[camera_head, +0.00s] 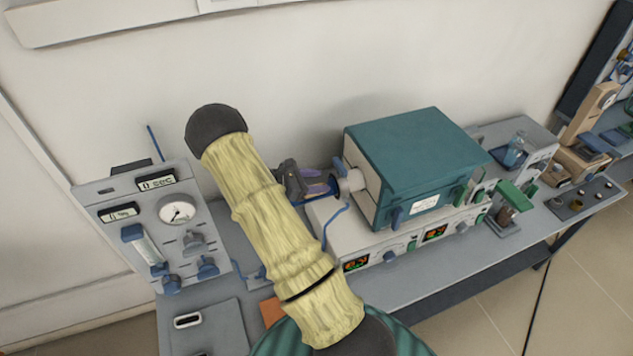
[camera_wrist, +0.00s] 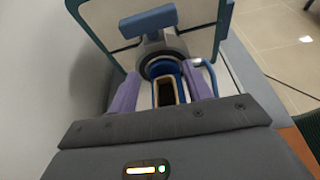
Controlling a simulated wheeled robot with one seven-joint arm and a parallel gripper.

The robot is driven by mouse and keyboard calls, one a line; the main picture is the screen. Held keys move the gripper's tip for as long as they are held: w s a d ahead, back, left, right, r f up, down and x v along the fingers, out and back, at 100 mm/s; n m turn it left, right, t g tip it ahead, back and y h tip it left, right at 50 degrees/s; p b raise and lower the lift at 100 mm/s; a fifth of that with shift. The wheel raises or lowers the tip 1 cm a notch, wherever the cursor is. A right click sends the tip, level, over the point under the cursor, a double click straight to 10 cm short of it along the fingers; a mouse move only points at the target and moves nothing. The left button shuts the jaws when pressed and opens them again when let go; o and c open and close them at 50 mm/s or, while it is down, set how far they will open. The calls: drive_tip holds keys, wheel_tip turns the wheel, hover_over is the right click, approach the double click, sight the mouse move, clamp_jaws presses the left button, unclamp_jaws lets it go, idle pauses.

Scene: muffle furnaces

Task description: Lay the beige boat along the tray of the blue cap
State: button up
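The beige boat (camera_wrist: 166,92), a narrow open trough with a dark inside, shows in the wrist view between my fingers, lengthwise toward the tube. It appears to lie in the blue cap (camera_wrist: 158,66), whose blue parts show around and beside it; how it rests is hard to tell. My gripper (camera_wrist: 160,84) has its purple fingers apart on either side, with gaps to the boat. In the head view my gripper (camera_head: 318,186) is at the left end of the furnace tube, beside the blue cap (camera_head: 329,196); the boat cannot be made out there.
The teal tube furnace (camera_head: 415,160) stands on its white control base right of my gripper. A grey gas panel (camera_head: 150,225) is at the left. A blue hose (camera_head: 335,226) hangs near the tube end. My arm covers the middle of the bench.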

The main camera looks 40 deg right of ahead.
drive_tip(key=f, duration=0.2)
drive_tip(key=s+a+f, duration=0.1)
drive_tip(key=shift+f, duration=0.1)
drive_tip(key=w+a+r, duration=0.1)
drive_tip(key=a, duration=0.1)
drive_tip(key=a+r+b, duration=0.1)
drive_tip(key=a+r, duration=0.1)
drive_tip(key=w+a+r+b, duration=0.1)
drive_tip(key=a, duration=0.1)
drive_tip(key=shift+w+a+r, duration=0.1)
drive_tip(key=shift+w+r, duration=0.25)
drive_tip(key=shift+r, duration=0.05)
drive_tip(key=shift+d+r, duration=0.25)
drive_tip(key=shift+r, duration=0.15)
drive_tip(key=shift+a+r, duration=0.1)
drive_tip(key=shift+a, duration=0.1)
drive_tip(key=shift+d, duration=0.1)
